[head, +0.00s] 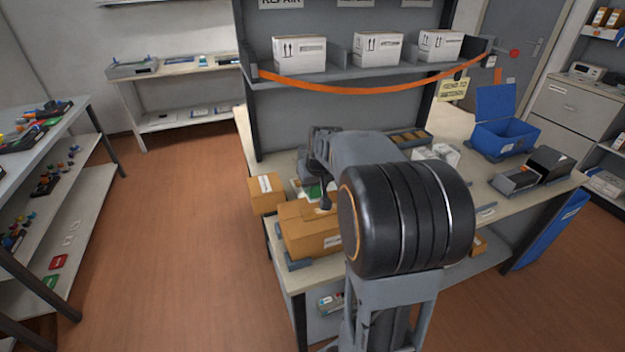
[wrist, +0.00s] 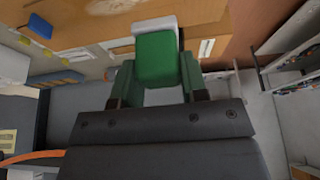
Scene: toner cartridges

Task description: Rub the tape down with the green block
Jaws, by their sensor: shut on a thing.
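My gripper (wrist: 158,75) is shut on the green block (wrist: 156,58), which sits between its two fingers in the wrist view and has a pale pad along its far edge. A bit of green shows by my gripper (head: 318,195) in the head view. I cannot make out the tape for certain, and my arm hides part of the box. Whether the block touches the box is unclear.
A smaller cardboard box (head: 265,194) stands at the bench's left edge. A blue bin (head: 505,135) and a dark box (head: 550,163) are on the right of the workbench (head: 455,192). An orange strap (head: 370,88) hangs across the shelf above. Floor is clear at left.

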